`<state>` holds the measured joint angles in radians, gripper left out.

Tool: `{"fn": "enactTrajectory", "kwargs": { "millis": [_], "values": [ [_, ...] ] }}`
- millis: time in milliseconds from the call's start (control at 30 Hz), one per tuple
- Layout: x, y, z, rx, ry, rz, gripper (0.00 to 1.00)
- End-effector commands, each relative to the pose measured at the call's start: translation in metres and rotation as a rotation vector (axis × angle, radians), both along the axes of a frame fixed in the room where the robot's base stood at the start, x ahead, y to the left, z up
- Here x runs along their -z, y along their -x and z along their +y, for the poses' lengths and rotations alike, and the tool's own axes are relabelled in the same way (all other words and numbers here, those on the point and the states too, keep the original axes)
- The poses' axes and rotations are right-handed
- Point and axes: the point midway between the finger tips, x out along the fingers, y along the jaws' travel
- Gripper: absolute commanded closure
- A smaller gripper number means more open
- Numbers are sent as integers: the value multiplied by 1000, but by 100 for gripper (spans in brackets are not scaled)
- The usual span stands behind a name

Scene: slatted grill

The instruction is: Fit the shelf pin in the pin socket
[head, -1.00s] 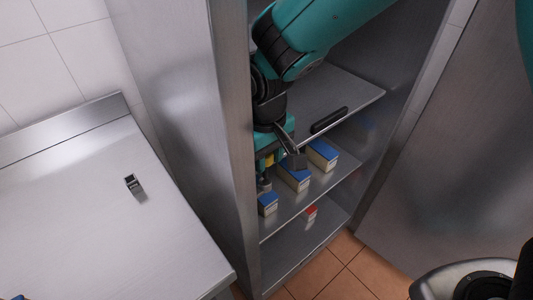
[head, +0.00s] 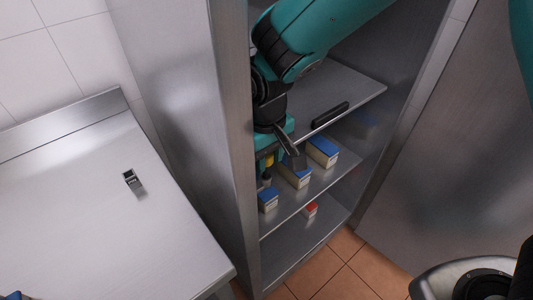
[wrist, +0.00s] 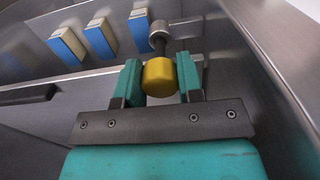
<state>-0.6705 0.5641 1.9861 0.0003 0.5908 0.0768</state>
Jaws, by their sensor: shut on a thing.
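The shelf pin (wrist: 160,78) has a yellow grip and a dark shaft. In the wrist view its yellow grip sits between the teal fingers of my gripper (wrist: 161,82), which is shut on it. The shaft points away from the fingers to a grey metal cylinder (wrist: 158,36); I cannot tell whether this is the pin socket or the pin's end. In the head view my gripper is inside the steel cabinet, above a shelf, with the yellow grip (head: 269,160) just showing below it. My arm hides part of the gripper there.
Blue-and-white boxes (head: 322,151) stand on the shelf (head: 312,187) close to my gripper. A red-and-white box (head: 310,209) is on the level below. The cabinet's side wall (head: 232,130) is close on the left. A small dark-and-grey item (head: 130,178) lies on the steel counter (head: 75,225).

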Motion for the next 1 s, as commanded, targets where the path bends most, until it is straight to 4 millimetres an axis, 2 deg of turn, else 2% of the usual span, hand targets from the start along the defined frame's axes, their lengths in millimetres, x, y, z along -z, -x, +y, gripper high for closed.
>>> {"fn": "enactTrajectory", "kwargs": {
  "millis": [667,700,800,833,1000],
  "values": [
    [17,0,0,0,0,0,90],
    [17,0,0,0,0,0,64],
    [17,0,0,0,0,0,40],
    [17,0,0,0,0,0,36],
    [17,0,0,0,0,0,36]
  ]
}}
